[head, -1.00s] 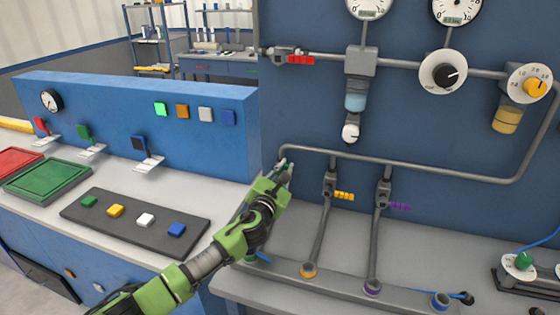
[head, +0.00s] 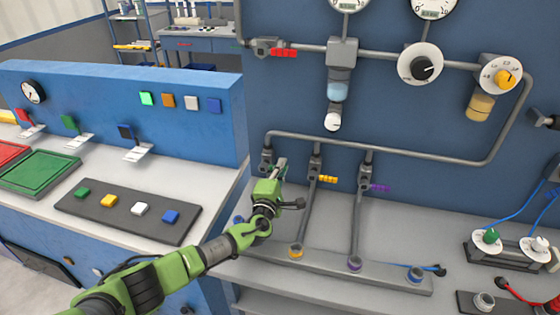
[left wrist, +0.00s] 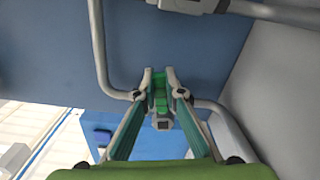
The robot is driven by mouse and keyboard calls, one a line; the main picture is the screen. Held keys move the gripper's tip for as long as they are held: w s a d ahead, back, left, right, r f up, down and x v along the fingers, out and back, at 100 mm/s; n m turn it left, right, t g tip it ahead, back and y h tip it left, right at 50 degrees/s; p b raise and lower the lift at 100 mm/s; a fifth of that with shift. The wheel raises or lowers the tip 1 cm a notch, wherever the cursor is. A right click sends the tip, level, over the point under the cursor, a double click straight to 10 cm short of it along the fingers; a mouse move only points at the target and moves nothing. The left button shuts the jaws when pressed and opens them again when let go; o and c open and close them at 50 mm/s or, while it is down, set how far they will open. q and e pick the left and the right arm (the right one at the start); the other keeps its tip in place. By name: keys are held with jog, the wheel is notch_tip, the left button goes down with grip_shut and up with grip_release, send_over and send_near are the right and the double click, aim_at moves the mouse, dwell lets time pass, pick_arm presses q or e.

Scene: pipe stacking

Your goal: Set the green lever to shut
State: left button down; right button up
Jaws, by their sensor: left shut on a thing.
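My left gripper (head: 280,167) is at the leftmost valve of the lower pipe, just right of its grey body (head: 266,158). In the left wrist view the two fingers (left wrist: 160,88) are closed on the green lever (left wrist: 160,95), a short ribbed green piece in front of a grey valve body. In the head view the gripper hides the lever, so its angle cannot be told there. My right gripper is not in view.
A yellow lever (head: 328,179) and a purple lever (head: 378,188) lie sideways on the neighbouring valves, close right of the gripper. A red lever (head: 284,53) is on the upper pipe. The blue button panel (head: 120,90) stands left.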

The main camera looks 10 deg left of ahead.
pick_arm(q)
jog(key=shift+f+m+p, duration=0.3)
jog(key=shift+f+m, duration=0.4)
jog(key=shift+m, duration=0.5)
jog(key=c, duration=2.1)
grip_release()
jog(key=shift+f, duration=0.1)
notch_tip(320, 180, up, 10)
jog(key=shift+r, duration=0.1)
